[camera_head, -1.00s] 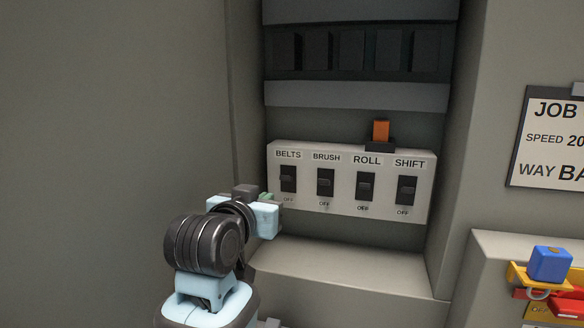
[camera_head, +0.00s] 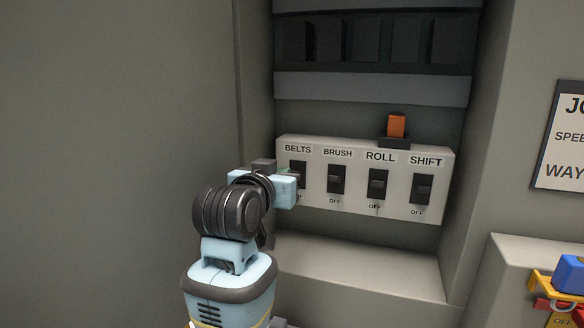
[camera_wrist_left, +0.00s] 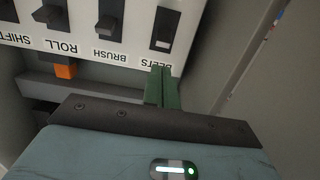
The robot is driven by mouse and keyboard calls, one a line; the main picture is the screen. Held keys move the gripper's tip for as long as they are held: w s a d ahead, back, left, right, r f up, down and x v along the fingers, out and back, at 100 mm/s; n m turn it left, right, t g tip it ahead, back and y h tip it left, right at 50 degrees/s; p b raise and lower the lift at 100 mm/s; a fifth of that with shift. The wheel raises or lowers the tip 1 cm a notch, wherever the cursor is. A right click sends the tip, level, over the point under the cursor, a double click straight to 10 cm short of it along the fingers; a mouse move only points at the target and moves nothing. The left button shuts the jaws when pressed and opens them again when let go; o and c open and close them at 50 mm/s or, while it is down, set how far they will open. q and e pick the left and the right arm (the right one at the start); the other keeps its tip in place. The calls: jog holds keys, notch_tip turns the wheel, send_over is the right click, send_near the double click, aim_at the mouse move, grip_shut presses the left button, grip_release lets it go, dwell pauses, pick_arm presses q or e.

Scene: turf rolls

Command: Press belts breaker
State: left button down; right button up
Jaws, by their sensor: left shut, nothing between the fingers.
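The belts breaker (camera_head: 299,169) is a dark switch at the left end of a white panel (camera_head: 285,143), under the label BELTS. My left gripper (camera_head: 289,172) is in front of it and hides its lower part and most of its OFF mark. The left wrist view shows the panel upside down, with the belts breaker (camera_wrist_left: 167,22) beyond the fingers. My left gripper's green fingers (camera_wrist_left: 161,86) are shut together and empty, with their tips at the BELTS label. I cannot tell whether they touch the panel. My right gripper is out of view.
The brush (camera_head: 336,179), roll (camera_head: 377,184) and shift (camera_head: 422,189) breakers sit to the right, with OFF below each. An orange block (camera_head: 396,125) on a dark base stands above ROLL. The recess has a side wall close left and a ledge (camera_head: 350,267) below.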

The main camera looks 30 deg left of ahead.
pick_arm(q)
jog(key=x, duration=0.6)
jog(key=shift+w+a, duration=0.2)
jog(key=shift+w, duration=0.2)
